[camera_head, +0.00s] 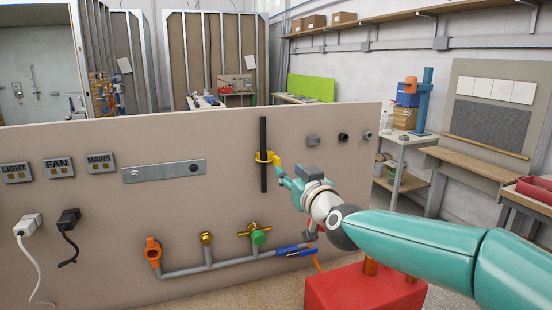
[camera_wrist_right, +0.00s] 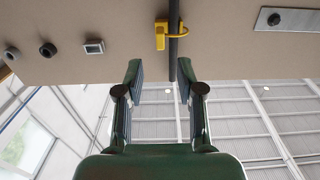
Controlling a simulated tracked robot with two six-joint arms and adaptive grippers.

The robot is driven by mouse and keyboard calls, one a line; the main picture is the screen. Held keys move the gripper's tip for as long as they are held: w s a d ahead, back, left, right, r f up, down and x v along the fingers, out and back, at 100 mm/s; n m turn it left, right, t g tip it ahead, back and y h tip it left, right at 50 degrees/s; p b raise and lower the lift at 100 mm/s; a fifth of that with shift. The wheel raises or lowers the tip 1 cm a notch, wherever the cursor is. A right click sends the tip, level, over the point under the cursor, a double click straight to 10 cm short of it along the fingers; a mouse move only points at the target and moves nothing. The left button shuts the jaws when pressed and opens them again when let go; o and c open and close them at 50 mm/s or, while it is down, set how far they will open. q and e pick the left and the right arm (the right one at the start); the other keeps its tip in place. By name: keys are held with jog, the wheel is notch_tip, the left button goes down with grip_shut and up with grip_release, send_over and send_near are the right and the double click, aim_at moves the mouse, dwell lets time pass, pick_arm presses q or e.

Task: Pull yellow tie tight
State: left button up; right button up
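The yellow tie (camera_head: 267,157) is looped around an upright black bar (camera_head: 263,130) on the beige panel, and its head and a short end stick out to the right. In the right wrist view the tie (camera_wrist_right: 160,36) shows beyond the fingertips, with a thin loop around the dark bar (camera_wrist_right: 173,55). My right gripper (camera_head: 281,174) is just right of and slightly below the tie. In the right wrist view its two fingers (camera_wrist_right: 158,75) are apart with nothing held between them. I cannot tell whether a finger touches the tie. My left gripper is not in view.
Below the tie are a grey pipe (camera_head: 205,266) with an orange valve (camera_head: 152,250), a green knob (camera_head: 258,237) and a blue-handled part (camera_head: 292,250). Small fittings (camera_head: 343,137) stick out right of the bar. A red box (camera_head: 350,290) stands under my right arm.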

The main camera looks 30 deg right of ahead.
aim_at(279, 162)
jog(key=p+x, duration=0.2)
jog(key=x, duration=0.7)
jog(key=shift+w, duration=0.3)
grip_shut()
